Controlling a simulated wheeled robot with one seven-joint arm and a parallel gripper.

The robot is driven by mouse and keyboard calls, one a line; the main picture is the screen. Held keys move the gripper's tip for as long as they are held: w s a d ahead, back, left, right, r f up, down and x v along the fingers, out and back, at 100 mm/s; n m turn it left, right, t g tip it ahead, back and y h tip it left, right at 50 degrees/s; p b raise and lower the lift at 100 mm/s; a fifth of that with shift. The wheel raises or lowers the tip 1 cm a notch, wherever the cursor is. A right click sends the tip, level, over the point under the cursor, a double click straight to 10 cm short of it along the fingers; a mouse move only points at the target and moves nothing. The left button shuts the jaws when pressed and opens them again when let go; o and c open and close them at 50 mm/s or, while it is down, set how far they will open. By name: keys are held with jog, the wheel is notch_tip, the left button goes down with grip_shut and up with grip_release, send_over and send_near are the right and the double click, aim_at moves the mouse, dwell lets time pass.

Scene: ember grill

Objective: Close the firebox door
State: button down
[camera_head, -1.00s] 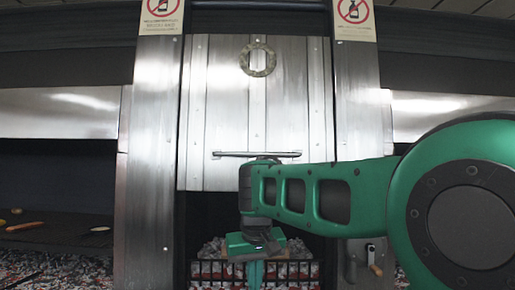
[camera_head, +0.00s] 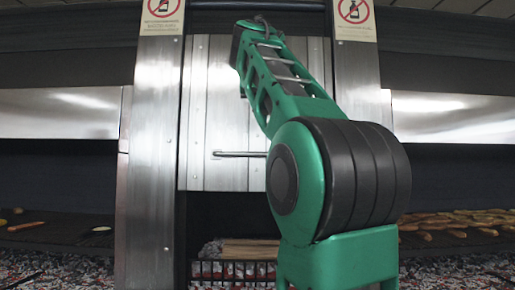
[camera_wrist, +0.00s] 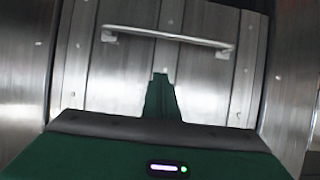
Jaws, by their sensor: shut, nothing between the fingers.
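The firebox door (camera_head: 225,105) is a riveted metal panel between two steel posts. It hangs raised, with a dark opening below its lower edge. Its horizontal bar handle (camera_head: 238,154) is near the bottom, partly hidden by my arm. In the wrist view, the door (camera_wrist: 120,75) fills the middle, and the handle (camera_wrist: 165,36) crosses near the top. My gripper (camera_wrist: 160,77) is shut and empty, pointing at the door. Its tips appear just below the handle in that picture; I cannot tell whether they touch anything. In the head view my gripper is hidden behind my arm.
A wire basket (camera_head: 205,270) with wood (camera_head: 250,249) and coals sits in the opening under the door. Steel posts (camera_head: 152,150) (camera_head: 355,90) flank it. Grills with food (camera_head: 455,222) and coals lie on both sides.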

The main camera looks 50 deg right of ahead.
jog(key=w+d+f, duration=0.5)
jog(key=d+f, duration=0.1)
jog(key=f, duration=0.2)
dwell(0.4)
jog(key=shift+f, duration=0.1)
